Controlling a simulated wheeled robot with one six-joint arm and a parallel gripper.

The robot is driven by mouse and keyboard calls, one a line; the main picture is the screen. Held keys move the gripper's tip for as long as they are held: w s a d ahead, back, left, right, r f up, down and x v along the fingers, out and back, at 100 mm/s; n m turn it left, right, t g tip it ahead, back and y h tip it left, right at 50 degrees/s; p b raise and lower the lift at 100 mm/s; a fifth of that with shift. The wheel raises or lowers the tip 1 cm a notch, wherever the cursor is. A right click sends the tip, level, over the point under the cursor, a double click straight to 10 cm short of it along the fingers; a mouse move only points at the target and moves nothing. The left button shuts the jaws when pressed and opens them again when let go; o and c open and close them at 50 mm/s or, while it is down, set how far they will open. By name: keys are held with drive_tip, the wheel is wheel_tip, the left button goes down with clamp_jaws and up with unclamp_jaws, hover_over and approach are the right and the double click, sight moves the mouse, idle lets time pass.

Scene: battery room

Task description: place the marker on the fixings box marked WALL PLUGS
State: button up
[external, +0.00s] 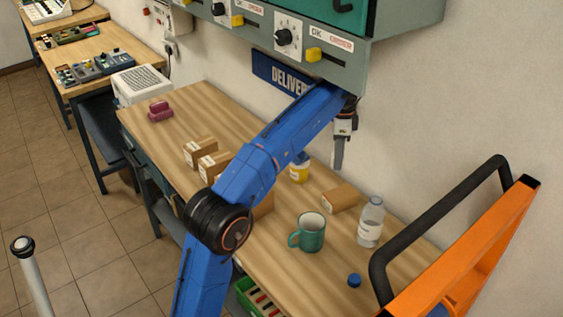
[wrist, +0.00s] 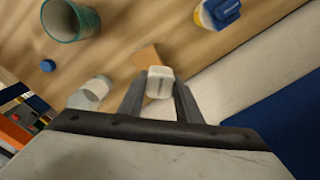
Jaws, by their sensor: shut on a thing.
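My gripper (external: 339,160) hangs pointing down above the back of the workbench, near the wall. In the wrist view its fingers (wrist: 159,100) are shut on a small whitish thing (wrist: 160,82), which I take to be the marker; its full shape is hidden. Small cardboard boxes stand on the bench: two at the left (external: 199,151) (external: 213,166), one partly behind my arm (external: 263,206), and one (external: 340,198) below and in front of my gripper. A brown box also shows just beyond the held thing in the wrist view (wrist: 148,57). I cannot read WALL PLUGS on any label.
A green mug (external: 311,232), clear bottle (external: 371,222), blue cap (external: 354,281) and yellow jar with blue lid (external: 299,170) stand around the boxes. A grey control cabinet (external: 390,45) overhangs the bench. An orange frame with a black handle (external: 470,255) stands at the right.

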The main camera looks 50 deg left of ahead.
drive_tip(key=d, duration=0.3)
hover_over(341, 193)
wheel_tip(341, 193, down, 4)
drive_tip(key=shift+f, duration=2.5)
drive_tip(key=shift+f, duration=0.1)
drive_tip(key=o, duration=1.1)
drive_tip(key=shift+r, duration=6.1)
